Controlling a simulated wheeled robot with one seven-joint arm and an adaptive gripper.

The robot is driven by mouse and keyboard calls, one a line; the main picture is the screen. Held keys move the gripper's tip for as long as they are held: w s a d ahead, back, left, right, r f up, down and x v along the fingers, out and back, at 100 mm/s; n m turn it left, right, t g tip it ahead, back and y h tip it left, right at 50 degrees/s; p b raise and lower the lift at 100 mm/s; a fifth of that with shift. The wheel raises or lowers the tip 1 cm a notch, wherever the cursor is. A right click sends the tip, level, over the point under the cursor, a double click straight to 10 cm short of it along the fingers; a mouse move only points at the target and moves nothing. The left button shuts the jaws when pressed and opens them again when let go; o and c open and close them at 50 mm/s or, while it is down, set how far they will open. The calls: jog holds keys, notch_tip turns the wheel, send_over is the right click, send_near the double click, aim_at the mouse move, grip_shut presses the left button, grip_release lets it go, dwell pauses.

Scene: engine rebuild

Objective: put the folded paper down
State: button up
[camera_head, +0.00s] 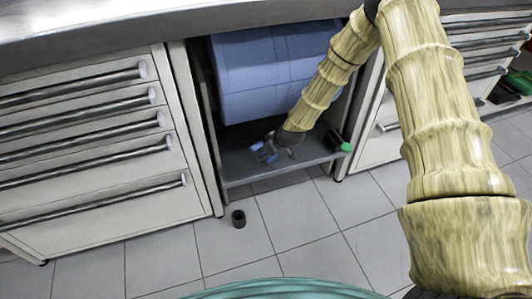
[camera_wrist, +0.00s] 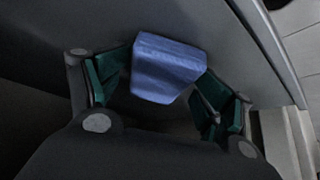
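The folded paper (camera_wrist: 167,70) is a small blue block in the wrist view. It sits between the fingertips of my gripper (camera_wrist: 168,82), their dark green pads meeting its two sides at the tips. The gripper looks shut on it, with the fingers held wide apart by its width. In the head view my gripper (camera_head: 275,150) is inside the open bay, low over the grey shelf (camera_head: 240,168), with a bit of blue at its tip. I cannot tell whether the paper touches the shelf.
A large blue roll (camera_head: 265,75) hangs above the shelf, close to my arm. A dark, green-ended object (camera_head: 340,143) lies at the shelf's right end. A small black cup-like part (camera_head: 238,218) stands on the floor. Drawer cabinets (camera_head: 90,150) flank the bay.

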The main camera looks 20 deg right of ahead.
jog(key=p+v, duration=0.4)
jog(key=v, duration=0.7)
jog(key=shift+s+p, duration=0.15)
jog(key=shift+p, duration=0.15)
